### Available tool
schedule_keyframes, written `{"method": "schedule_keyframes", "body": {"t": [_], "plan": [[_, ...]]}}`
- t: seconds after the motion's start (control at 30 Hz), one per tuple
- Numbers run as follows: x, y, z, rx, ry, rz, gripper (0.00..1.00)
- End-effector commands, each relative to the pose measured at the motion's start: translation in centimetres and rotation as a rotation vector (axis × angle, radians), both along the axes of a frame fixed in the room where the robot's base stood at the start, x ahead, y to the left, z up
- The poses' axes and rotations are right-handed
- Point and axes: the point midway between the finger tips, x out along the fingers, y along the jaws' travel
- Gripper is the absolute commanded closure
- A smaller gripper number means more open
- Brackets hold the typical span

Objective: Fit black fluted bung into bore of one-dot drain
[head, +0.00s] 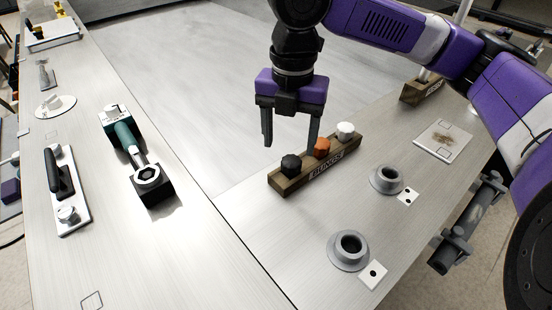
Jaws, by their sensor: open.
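The black bung (291,165) stands at the near left end of a wooden rack lettered BUNGS (320,172). An orange bung (322,147) and a white bung (346,131) stand in the same rack. My gripper (290,140) is open and empty, pointing down, apparently above the black bung; its exact height is unclear. The nearer grey flanged drain (350,248) has an open, empty-looking bore, and the card beside it (373,275) seems to show one dot. The farther drain (386,179) also looks empty; its card (408,196) seems to show two dots.
A stained plate (442,140) and another wooden block (424,90) lie farther back. A green-handled tool (128,137) with a black block (152,185) and a black-handled white plate (64,188) lie on the left bench. The bench between rack and drains is clear.

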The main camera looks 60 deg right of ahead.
Motion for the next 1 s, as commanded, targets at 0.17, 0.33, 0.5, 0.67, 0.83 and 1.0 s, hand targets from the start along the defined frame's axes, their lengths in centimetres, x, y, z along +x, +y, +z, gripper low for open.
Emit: {"method": "schedule_keyframes", "body": {"t": [0.17, 0.33, 0.5, 0.67, 0.83, 1.0], "plan": [[-0.1, -0.1, -1.8, 0.003, 0.002, -0.001, 0.35], [-0.1, -0.6, -3.3, 0.001, 0.003, -0.002, 0.35], [-0.1, -1.2, -5.8, 0.003, 0.002, -0.001, 0.35], [-0.1, -1.2, -7.2, 0.001, -0.001, 0.0, 0.35], [-0.1, -1.1, -7.4, 0.001, 0.0, 0.001, 0.35], [-0.1, -1.1, -7.4, 0.001, 0.0, 0.001, 0.55]]}}
